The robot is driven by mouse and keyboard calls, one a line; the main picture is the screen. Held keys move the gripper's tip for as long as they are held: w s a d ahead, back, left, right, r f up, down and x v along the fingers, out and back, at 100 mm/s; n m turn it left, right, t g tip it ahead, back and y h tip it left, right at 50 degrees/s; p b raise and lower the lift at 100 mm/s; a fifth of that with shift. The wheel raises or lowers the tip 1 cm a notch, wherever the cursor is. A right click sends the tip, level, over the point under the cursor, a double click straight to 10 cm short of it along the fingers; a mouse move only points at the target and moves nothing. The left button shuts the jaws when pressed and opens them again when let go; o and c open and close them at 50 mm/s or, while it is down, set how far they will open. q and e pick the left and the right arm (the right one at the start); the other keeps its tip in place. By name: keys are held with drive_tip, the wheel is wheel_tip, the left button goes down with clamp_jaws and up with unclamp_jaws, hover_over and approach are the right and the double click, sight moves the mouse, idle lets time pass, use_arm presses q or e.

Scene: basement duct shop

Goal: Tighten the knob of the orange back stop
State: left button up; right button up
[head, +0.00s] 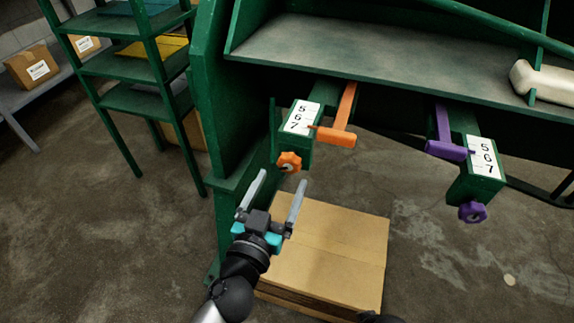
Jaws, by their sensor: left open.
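The orange back stop (336,137) sits at the left bracket under the green bench, its bar beside a white scale (301,117) marked 5, 6, 7. Its orange knob (289,162) is at the lower front end of that bracket. My left gripper (275,185) is open and empty, its two fingers pointing up toward the knob, just below and left of it. The fingers look apart from the knob.
A purple back stop (446,148) with a purple knob (472,212) is on the right bracket. A cardboard box (335,240) lies on the floor below. A green shelf rack (130,98) stands at left. The green machine frame (228,90) rises close left of the bracket.

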sight(288, 167)
use_arm(q)
drive_tip(key=shift+x, duration=2.3)
use_arm(e)
drive_tip(key=shift+s+f, duration=0.25)
drive_tip(key=shift+f, duration=0.2)
use_arm(q)
drive_tip(key=shift+c, duration=0.4)
drive_tip(key=c, duration=1.3)
